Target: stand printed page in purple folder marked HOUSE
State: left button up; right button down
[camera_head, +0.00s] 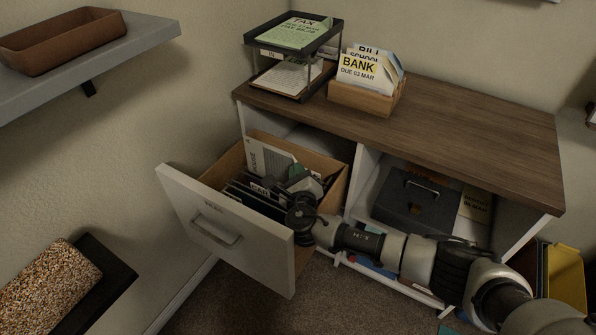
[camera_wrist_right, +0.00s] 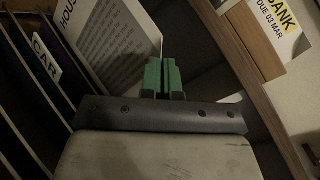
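A white printed page (camera_head: 266,158) stands upright at the back of the open drawer, among the folders. It also shows in the right wrist view (camera_wrist_right: 113,45). A white tab reading HOUSE (camera_wrist_right: 68,16) is beside the page's left edge; its folder is mostly hidden and its purple colour cannot be made out. My right gripper (camera_head: 297,172) is inside the drawer. Its green fingertips (camera_wrist_right: 163,75) are close together at the page's right edge. Whether they pinch the page is not clear. My left gripper is not in view.
Dark folders, one tabbed CAR (camera_wrist_right: 46,60), fill the drawer (camera_head: 224,222). On the cabinet top (camera_head: 470,130) stand a two-level tray (camera_head: 316,42) holding papers and a wooden holder (camera_head: 366,101) with BANK, SCHOOL and BILL papers. A dark box (camera_head: 408,205) sits in the open compartment.

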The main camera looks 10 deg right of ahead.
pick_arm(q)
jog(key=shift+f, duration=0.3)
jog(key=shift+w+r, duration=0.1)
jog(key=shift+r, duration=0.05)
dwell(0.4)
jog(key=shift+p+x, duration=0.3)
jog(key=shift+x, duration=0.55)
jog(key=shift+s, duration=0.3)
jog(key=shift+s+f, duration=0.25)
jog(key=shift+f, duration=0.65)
